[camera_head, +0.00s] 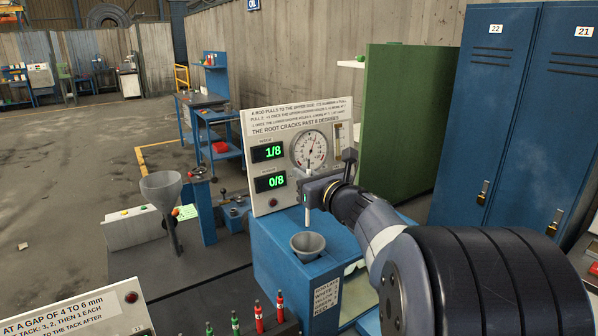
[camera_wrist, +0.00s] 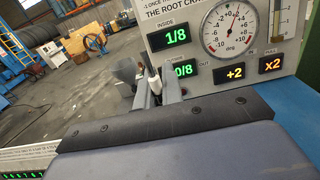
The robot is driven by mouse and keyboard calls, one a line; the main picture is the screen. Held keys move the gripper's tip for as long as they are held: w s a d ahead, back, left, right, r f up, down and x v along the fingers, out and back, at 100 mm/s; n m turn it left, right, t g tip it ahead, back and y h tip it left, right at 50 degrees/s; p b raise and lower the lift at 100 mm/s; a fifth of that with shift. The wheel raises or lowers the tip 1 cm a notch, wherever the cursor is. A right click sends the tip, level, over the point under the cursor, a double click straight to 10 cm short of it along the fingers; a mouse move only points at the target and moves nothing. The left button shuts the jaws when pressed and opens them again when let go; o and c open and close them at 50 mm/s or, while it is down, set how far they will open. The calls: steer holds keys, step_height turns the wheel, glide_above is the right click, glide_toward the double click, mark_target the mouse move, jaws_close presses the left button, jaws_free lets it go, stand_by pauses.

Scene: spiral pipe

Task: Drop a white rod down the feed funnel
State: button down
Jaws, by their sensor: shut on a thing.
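A white rod (camera_head: 308,216) hangs upright from my gripper (camera_head: 308,196), which is shut on it. Its lower end appears above a small grey funnel (camera_head: 308,242) set in the top of a blue cabinet (camera_head: 280,262), with a visible gap between them. In the wrist view the rod's white tip (camera_wrist: 154,72) shows between my two fingers (camera_wrist: 157,90); the funnel is not clearly seen there. A larger grey funnel (camera_head: 161,187) stands on a stem to the left. I cannot tell from the picture whether the rod is exactly centred over the small funnel.
A gauge panel (camera_head: 290,185) stands behind my gripper, with displays reading 1/8 and 0/8. In the wrist view it (camera_wrist: 210,55) also reads +2 and x2. A green partition (camera_head: 400,130) and blue lockers (camera_head: 515,120) stand to the right. Red and green markers (camera_head: 257,316) are in front.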

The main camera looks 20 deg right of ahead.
step_height(320, 180, down, 8)
steer(key=b, duration=0.7)
steer(key=shift+f, duration=0.1)
steer(key=c, duration=1.5)
jaws_free()
steer(key=s, duration=0.3)
steer(key=s+d+b, duration=0.1)
steer(key=s, duration=0.3)
steer(key=s+d+b, duration=0.1)
steer(key=s, duration=0.2)
steer(key=shift+s, duration=0.35)
stand_by(0.3)
